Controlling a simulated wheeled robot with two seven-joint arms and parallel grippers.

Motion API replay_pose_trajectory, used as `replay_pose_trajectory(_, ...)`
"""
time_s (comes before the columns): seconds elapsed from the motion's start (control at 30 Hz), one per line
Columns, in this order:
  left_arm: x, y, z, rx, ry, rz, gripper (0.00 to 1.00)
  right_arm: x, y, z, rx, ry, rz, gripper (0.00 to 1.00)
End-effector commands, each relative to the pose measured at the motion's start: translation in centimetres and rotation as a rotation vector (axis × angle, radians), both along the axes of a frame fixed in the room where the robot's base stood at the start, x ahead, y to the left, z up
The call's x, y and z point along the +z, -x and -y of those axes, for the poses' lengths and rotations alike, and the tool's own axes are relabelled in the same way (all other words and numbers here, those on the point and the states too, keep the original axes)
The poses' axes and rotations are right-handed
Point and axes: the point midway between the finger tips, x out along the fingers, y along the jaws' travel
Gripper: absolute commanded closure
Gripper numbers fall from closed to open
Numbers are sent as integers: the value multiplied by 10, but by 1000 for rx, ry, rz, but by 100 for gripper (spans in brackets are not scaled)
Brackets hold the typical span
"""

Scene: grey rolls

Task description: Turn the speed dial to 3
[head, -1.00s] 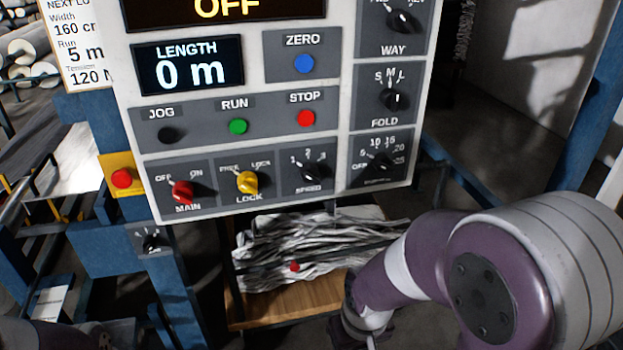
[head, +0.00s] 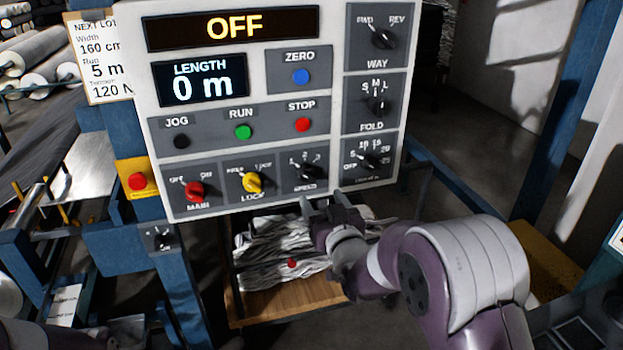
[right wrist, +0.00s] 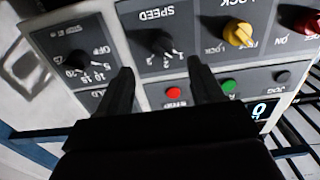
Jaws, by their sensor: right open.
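The speed dial (head: 308,172) is a black knob at the bottom of the grey control panel, between the yellow lock switch (head: 253,182) and another numbered dial (head: 372,161). It also shows in the right wrist view (right wrist: 161,42), upside down, and its pointer seems to lie toward 1, though the marks are small. My right gripper (head: 322,200) is just below and in front of the speed dial. In the right wrist view its open fingers (right wrist: 160,70) are spread to either side of the dial, with nothing between them. My left gripper is out of view.
The red main switch (head: 195,191) is at the panel's lower left. The stop (head: 303,124) and run (head: 243,131) buttons sit above the bottom row. A red button on a yellow box (head: 138,181) is left of the panel. Crumpled grey material (head: 265,255) lies below it.

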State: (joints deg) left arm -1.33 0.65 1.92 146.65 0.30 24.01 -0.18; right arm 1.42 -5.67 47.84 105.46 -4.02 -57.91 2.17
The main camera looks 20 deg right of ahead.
Motion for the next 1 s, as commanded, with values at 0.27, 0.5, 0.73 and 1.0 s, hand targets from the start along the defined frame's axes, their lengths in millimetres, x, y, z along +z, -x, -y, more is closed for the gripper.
replay_pose_trajectory(0.27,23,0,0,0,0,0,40,2,-69,-2,0,0,-3,34)
replay_pose_trajectory(0.5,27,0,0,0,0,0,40,0,-91,-3,-1,0,-4,34)
replay_pose_trajectory(0.73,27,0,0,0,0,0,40,-1,-93,-3,-1,0,-4,34)
replay_pose_trajectory(1.0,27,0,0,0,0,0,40,-1,-92,-3,-1,0,-4,90)
